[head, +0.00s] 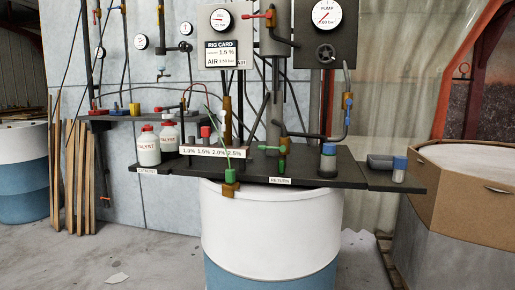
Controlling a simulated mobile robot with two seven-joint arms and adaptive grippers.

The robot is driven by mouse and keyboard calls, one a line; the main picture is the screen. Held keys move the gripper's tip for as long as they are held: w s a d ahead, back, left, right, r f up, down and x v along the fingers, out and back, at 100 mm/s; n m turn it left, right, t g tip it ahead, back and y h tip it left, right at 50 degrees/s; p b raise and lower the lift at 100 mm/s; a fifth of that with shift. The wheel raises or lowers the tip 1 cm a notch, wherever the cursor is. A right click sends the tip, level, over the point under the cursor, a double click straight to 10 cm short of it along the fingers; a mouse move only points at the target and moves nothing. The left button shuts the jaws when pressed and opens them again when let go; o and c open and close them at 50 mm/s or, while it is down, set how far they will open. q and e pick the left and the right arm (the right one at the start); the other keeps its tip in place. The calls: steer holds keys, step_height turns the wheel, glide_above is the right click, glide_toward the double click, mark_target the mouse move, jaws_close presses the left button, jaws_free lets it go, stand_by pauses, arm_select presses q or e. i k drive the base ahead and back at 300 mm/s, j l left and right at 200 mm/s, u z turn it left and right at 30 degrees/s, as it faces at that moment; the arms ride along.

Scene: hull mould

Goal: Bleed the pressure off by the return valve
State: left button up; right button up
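The return valve (283,147) stands on the dark shelf above the RETURN label (281,181). It has a brass-coloured upper part and a green lever (268,148) that points to the left, roughly level. Green parts continue below it. The PUMP gauge (326,14) is on the grey panel at the top; its needle looks red and points to the lower left, but the reading is too small to tell. Neither of my grippers shows in the head view.
The dark shelf (330,176) stands over a white and blue drum (270,220). White catalyst bottles (148,151) stand at its left; a blue-capped jar (399,168) is at its right. A red-handled valve (268,15) is above. An open cardboard box (465,215) is at right.

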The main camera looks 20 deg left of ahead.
mark_target(282, 148)
steer(key=i+j+u, duration=0.35)
steer(key=i+j, duration=0.2)
steer(key=j, duration=0.15)
steer(key=z, duration=1.55)
